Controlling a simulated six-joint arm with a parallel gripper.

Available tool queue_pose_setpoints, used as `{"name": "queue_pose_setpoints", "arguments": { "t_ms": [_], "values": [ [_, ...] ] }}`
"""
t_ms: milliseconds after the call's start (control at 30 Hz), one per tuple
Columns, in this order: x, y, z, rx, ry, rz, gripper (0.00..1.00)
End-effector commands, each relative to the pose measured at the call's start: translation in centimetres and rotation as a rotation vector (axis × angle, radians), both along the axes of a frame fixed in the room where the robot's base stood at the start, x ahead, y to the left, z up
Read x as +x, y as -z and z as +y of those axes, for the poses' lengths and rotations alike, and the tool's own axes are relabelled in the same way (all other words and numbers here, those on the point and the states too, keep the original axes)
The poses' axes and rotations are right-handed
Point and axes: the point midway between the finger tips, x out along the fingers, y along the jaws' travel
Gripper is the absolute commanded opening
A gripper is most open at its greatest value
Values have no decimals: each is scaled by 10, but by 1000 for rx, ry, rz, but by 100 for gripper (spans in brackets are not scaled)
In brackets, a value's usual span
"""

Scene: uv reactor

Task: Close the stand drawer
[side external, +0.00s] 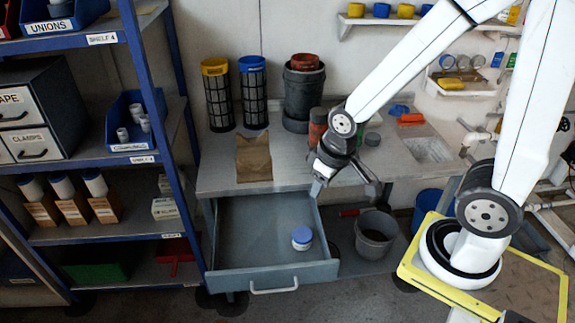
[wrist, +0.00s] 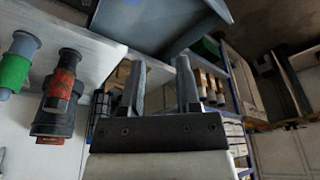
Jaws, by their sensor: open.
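The stand drawer (side external: 232,277) is pulled out from under the grey worktop (side external: 215,180) in the side external view. It is grey-blue, with a pale bar handle (side external: 274,286) on its front. A small white jar with a blue lid (side external: 302,238) stands inside, near the front right. My gripper (side external: 317,190) is near the worktop's front edge, by the drawer's rear right corner, well behind the handle. In the wrist view my gripper (wrist: 160,72) has its two fingers apart with nothing held between them. Grey-blue panels, probably the drawer, show at the top there.
A blue-framed shelf rack (side external: 172,130) stands close to the drawer's left. A grey bucket (side external: 376,235) is on the right. A brown paper bag (side external: 254,158), mesh cylinders (side external: 217,95) and a dark container (side external: 303,95) are on the worktop. Floor shows before the drawer.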

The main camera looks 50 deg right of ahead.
Motion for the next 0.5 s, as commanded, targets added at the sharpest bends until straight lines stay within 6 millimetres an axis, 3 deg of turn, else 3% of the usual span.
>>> {"name": "queue_pose_setpoints", "arguments": {
  "t_ms": [33, 100, 267, 500],
  "values": [
    [1, 3, 2, 2, -7, 0, 24],
    [3, 8, 6, 4, -18, -5, 2],
    [11, 25, 20, 10, -61, -27, 0],
    [21, 65, 47, 6, -147, -76, 0]
  ]
}}
